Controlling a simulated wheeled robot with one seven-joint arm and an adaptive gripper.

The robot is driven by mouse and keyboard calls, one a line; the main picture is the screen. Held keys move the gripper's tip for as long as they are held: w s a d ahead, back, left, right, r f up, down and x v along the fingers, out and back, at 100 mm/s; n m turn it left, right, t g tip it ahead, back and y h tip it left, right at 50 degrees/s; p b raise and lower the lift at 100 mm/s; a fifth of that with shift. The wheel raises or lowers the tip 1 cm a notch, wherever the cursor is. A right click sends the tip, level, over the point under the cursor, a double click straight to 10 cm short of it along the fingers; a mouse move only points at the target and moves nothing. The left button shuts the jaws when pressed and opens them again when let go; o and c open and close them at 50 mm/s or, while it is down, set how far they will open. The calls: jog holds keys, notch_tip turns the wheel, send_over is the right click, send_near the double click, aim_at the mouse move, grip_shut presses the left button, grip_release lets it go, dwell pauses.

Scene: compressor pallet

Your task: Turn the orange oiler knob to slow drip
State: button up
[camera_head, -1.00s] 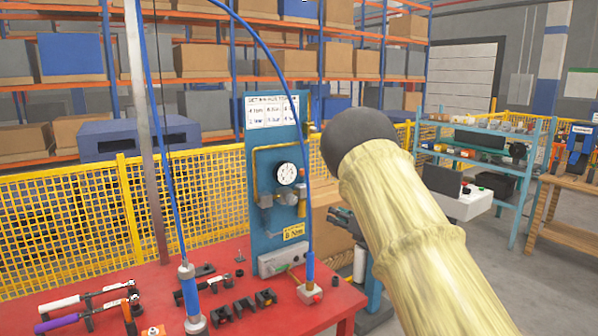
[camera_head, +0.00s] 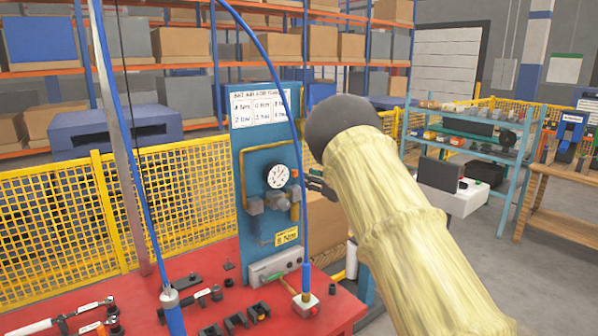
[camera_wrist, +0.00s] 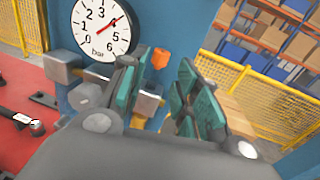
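The orange oiler knob (camera_wrist: 160,58) shows in the wrist view, just beyond and between my gripper's fingers, at the right of the pressure gauge (camera_wrist: 101,27). My gripper (camera_wrist: 160,88) has its teal-padded fingers spread apart with nothing between the pads. The knob looks apart from both fingers. In the head view the blue panel (camera_head: 258,160) carries the gauge (camera_head: 278,176) and a yellow pipe; my arm covers the area to the right of it. Only small dark tips of my gripper (camera_head: 318,180) show beside the panel, and the knob cannot be made out there.
The red table (camera_head: 215,265) holds black blocks, tools and a small box with a red button. Blue hoses hang across the view before the panel. A yellow mesh fence (camera_head: 60,220) stands behind, and a teal shelf (camera_head: 470,150) is at the right.

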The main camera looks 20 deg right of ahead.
aim_at(294, 174)
jog(key=p+x, duration=0.2)
jog(key=x, duration=0.4)
jog(key=shift+w+f, duration=0.1)
jog(key=shift+w, duration=0.05)
grip_shut()
